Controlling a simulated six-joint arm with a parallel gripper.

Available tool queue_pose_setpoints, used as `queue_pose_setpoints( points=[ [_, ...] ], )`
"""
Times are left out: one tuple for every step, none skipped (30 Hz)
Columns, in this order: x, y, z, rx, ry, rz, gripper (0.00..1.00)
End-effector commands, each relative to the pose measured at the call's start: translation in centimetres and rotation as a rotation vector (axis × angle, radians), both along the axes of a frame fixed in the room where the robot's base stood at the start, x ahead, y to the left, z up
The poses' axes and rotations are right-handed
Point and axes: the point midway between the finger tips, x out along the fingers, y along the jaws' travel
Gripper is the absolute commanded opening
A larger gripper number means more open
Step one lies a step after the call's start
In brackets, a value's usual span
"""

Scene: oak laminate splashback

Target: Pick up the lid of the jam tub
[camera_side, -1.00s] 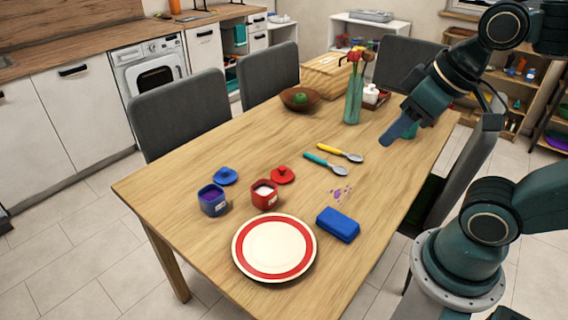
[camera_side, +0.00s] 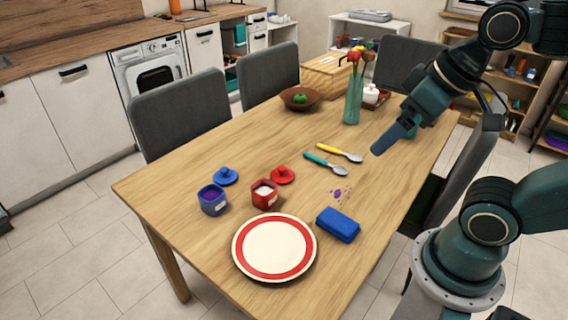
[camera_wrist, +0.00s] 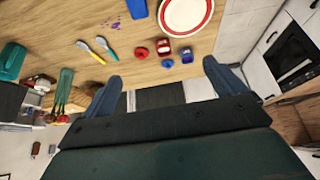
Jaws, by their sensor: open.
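A blue tub (camera_side: 212,200) with dark purple contents stands open on the table, its blue lid (camera_side: 226,176) lying flat just behind it. A red tub (camera_side: 265,194) with pale contents stands to its right, with a red lid (camera_side: 283,174) behind it. In the wrist view the blue lid (camera_wrist: 167,63) and red lid (camera_wrist: 142,52) lie beside the blue tub (camera_wrist: 187,56) and red tub (camera_wrist: 164,45). My gripper (camera_side: 380,146) is open and empty above the table's right side, well away from both lids. Its two fingers (camera_wrist: 163,82) show spread apart in the wrist view.
A red-rimmed plate (camera_side: 273,247) and blue block (camera_side: 338,224) lie toward the front, near purple spots (camera_side: 341,194). Two spoons (camera_side: 325,163) lie mid-table. A vase of flowers (camera_side: 353,100) and a bowl (camera_side: 301,99) stand farther back. The table around the lids is mostly clear.

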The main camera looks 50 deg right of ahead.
Motion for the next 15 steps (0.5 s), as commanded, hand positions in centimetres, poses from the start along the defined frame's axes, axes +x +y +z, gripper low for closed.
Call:
queue_pose_setpoints(
  points=[
    [0.0,0.0,0.0,0.000,0.000,0.000,0.95],
    [0.0,0.0,0.0,0.000,0.000,0.000,0.95],
    [0.0,0.0,0.0,0.000,0.000,0.000,0.95],
    [0.0,0.0,0.0,0.000,0.000,0.000,0.95],
    [0.0,0.0,0.0,0.000,0.000,0.000,0.95],
    [0.0,0.0,0.0,0.001,0.000,-0.002,0.95],
    [0.1,0.0,0.1,0.002,0.000,-0.004,0.95],
    [0.2,0.0,0.1,0.005,0.001,-0.007,0.95],
    [0.4,0.0,0.2,0.008,0.002,-0.013,0.95],
    [0.5,0.1,0.3,0.012,0.003,-0.018,0.95],
    [0.7,0.1,0.4,0.017,0.004,-0.026,0.95],
    [1.1,0.1,0.6,0.026,0.007,-0.040,0.95],
    [1.3,0.1,0.7,0.033,0.009,-0.051,0.95],
    [1.7,0.2,0.9,0.043,0.011,-0.065,0.95],
    [2.2,0.2,1.2,0.055,0.015,-0.084,0.95]
  ],
)
